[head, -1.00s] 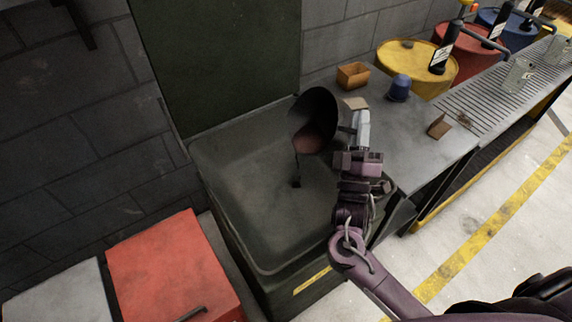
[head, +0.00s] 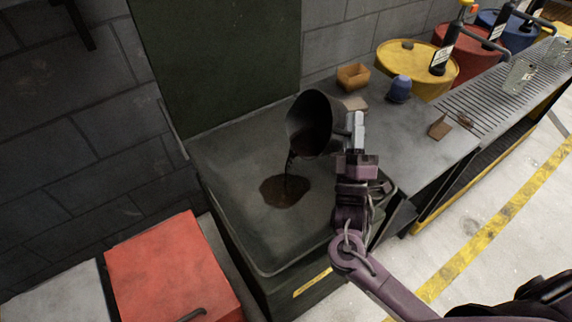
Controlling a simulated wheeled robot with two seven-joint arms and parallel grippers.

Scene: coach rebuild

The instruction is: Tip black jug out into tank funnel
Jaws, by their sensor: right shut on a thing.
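My right gripper (head: 354,128) is shut on the black jug (head: 313,112), at its right side. The jug is tilted with its mouth facing down and to the left, above the grey tank basin (head: 235,150). A thin dark stream (head: 289,165) falls from the jug's lip. It meets a dark brown puddle (head: 284,191) on the basin floor. I cannot make out a separate funnel shape in the basin. My left gripper is not in view.
On the bench right of the basin stand an orange-brown box (head: 353,76), a blue cup-like thing (head: 399,89) and a small brown piece (head: 439,128). A red cabinet (head: 170,265) is at lower left. A dark green panel (head: 220,60) rises behind the basin.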

